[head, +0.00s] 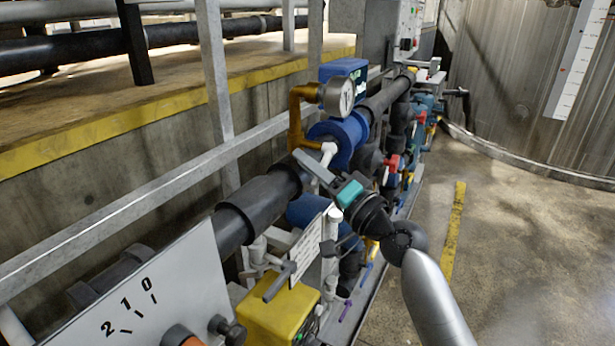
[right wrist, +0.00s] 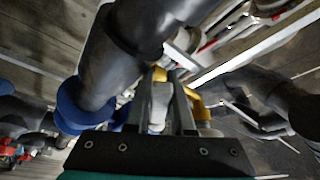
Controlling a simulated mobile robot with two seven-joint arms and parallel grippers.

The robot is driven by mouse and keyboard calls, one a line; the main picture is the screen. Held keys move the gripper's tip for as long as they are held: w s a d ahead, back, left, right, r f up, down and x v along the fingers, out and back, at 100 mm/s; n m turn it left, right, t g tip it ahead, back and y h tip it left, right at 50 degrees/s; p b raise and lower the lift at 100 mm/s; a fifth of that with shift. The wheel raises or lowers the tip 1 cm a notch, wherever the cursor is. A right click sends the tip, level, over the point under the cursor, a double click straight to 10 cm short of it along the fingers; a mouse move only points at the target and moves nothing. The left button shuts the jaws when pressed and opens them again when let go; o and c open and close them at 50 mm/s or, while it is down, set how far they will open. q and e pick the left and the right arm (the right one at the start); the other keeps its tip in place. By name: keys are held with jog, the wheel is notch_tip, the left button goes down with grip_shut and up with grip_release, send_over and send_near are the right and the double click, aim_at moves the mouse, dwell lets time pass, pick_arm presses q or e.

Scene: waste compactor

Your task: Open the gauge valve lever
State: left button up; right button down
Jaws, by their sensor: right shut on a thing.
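A round pressure gauge (head: 338,97) stands on a bent brass-yellow pipe (head: 297,118) above a large dark pipe, beside a blue flange (head: 345,135). The white gauge valve lever (head: 328,149) shows at the foot of this pipe, partly covered by my gripper. My right gripper (head: 314,165) reaches it from the lower right and is shut on it. In the right wrist view the white lever (right wrist: 158,116) lies between the two grey fingers, with part of the yellow pipe (right wrist: 192,95) behind. The lever's far end and exact angle are hidden. My left gripper is out of view.
A grey metal railing (head: 130,219) runs along the left. Black pipe (head: 262,203), a yellow box (head: 278,312) and several coloured valves crowd below and behind the gripper. Open concrete floor (head: 510,250) lies to the right.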

jog(key=shift+f, duration=0.1)
dwell(0.5)
jog(key=c, duration=0.8)
grip_release()
jog(key=shift+f, duration=0.1)
